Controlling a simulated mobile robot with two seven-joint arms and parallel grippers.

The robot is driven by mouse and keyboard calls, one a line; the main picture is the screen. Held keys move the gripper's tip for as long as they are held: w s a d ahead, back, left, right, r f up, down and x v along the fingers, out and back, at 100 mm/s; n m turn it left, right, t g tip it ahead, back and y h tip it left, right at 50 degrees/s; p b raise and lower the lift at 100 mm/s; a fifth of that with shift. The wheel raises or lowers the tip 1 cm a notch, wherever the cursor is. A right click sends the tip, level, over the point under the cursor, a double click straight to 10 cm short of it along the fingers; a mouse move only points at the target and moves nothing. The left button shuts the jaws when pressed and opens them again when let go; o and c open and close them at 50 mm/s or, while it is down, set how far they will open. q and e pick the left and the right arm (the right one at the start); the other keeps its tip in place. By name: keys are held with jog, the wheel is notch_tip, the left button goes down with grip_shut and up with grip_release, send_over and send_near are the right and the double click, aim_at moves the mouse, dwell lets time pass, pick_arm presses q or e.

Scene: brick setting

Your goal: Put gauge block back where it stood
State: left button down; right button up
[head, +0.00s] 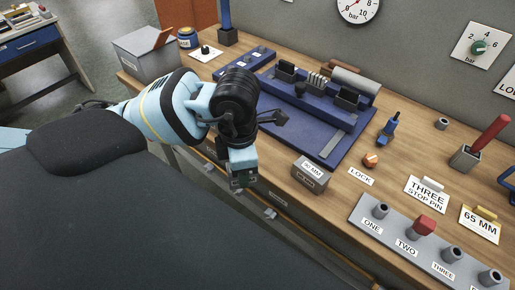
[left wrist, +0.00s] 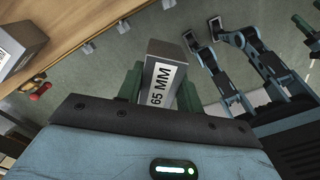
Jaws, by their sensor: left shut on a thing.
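My left gripper (head: 242,178) is out in front of the bench's front edge, pointing down. In the left wrist view its green fingers (left wrist: 157,90) are shut on a grey gauge block (left wrist: 166,78) with a white 65 MM label. In the head view the held block is hardly visible behind the fingers. Another grey block (head: 311,174) with an MM label stands on the bench near the front edge, right of the gripper. It also shows at the left wrist view's upper left (left wrist: 18,45). Green parts at that view's right edge may be my right gripper, too unclear to read.
A blue fixture (head: 318,141) with clamps lies behind the gripper. A grey peg rail (head: 402,237) with numbered pegs stands at the front right, near a LOCK label (head: 362,176) and a 65 MM tag (head: 480,224). A grey bin (head: 146,59) stands at the left end.

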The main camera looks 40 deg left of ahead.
pick_arm(q)
jog(key=n, duration=0.1)
jog(key=s+n, duration=0.1)
jog(key=n, duration=0.1)
jog(key=f+n, duration=0.1)
jog(key=n, duration=0.1)
jog(key=shift+s+a, duration=0.2)
jog(key=shift+a, duration=0.1)
jog(key=shift+s+a+f+n, duration=0.1)
jog(key=shift+s+n, duration=0.05)
jog(key=shift+n, duration=0.55)
jog(key=shift+s+f+n, duration=0.1)
jog(key=shift+s+n, duration=0.05)
jog(key=shift+n, duration=0.55)
jog(key=w+a, duration=0.1)
jog(key=w, duration=0.4)
jog(key=w+a+f, duration=0.1)
jog(key=w+a, duration=0.1)
jog(key=w, duration=0.3)
jog(key=w+a, duration=0.1)
jog(key=w, duration=0.4)
jog(key=shift+a+f, duration=0.25)
jog(key=shift+a, duration=0.05)
jog(key=shift+w+a+f, duration=0.1)
jog(key=shift+w+f, duration=0.05)
jog(key=shift+f, duration=0.1)
notch_tip(320, 180, down, 3)
jog(key=shift+f, duration=0.15)
jog(key=c, duration=0.9)
grip_release()
